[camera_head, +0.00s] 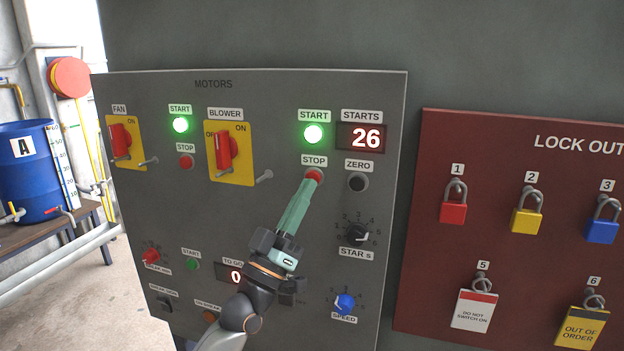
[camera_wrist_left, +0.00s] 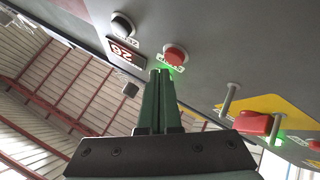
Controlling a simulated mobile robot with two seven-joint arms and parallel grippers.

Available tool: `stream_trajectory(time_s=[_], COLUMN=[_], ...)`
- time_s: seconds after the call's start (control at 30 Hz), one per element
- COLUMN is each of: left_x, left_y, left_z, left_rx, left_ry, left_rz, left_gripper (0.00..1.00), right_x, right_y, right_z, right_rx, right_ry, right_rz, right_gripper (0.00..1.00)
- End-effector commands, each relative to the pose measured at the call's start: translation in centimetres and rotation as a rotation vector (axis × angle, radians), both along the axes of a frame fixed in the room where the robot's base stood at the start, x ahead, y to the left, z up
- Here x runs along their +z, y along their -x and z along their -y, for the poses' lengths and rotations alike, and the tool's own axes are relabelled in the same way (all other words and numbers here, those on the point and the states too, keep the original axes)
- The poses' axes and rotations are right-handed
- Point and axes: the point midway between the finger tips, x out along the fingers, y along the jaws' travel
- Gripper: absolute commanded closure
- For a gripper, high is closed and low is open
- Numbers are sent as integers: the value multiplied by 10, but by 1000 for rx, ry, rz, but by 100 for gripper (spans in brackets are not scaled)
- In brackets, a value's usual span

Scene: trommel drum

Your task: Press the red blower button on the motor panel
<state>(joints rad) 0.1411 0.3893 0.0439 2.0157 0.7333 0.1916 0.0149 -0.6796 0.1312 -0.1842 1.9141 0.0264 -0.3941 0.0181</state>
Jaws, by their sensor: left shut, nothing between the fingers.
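The grey motor panel (camera_head: 225,268) fills the middle of the head view. The red blower STOP button (camera_head: 314,174) sits below the lit green START button (camera_head: 313,134). My left gripper (camera_head: 311,184) is shut and empty, its green fingers pointing up at the red button. Its tips overlap the button's lower edge in the head view. In the left wrist view the red button (camera_wrist_left: 176,54) shows just beyond the fingertips (camera_wrist_left: 161,74), clear of them in the picture. I cannot tell whether they touch. My right gripper is not in view.
Close by are the black ZERO button (camera_head: 357,182), the red STARTS display (camera_head: 361,138) reading 26, and the yellow-backed blower switch (camera_head: 224,146) with its lever. A second red STOP button (camera_head: 186,162) is further left. A red lockout board (camera_head: 490,250) with padlocks stands right.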

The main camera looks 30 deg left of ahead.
Motion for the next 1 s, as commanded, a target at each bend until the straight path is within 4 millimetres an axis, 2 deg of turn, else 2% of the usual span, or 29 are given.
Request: stream_trajectory(time_s=[0.33,1.0], left_x=[0,0], left_y=[-8,-12], left_z=[-2,-3], left_rx=[1,0], left_ry=[0,0], left_rz=[1,0], left_gripper=[100,100], right_x=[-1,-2], right_y=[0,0], right_z=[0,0], right_rx=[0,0], right_ry=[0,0], right_rz=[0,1], right_gripper=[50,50])
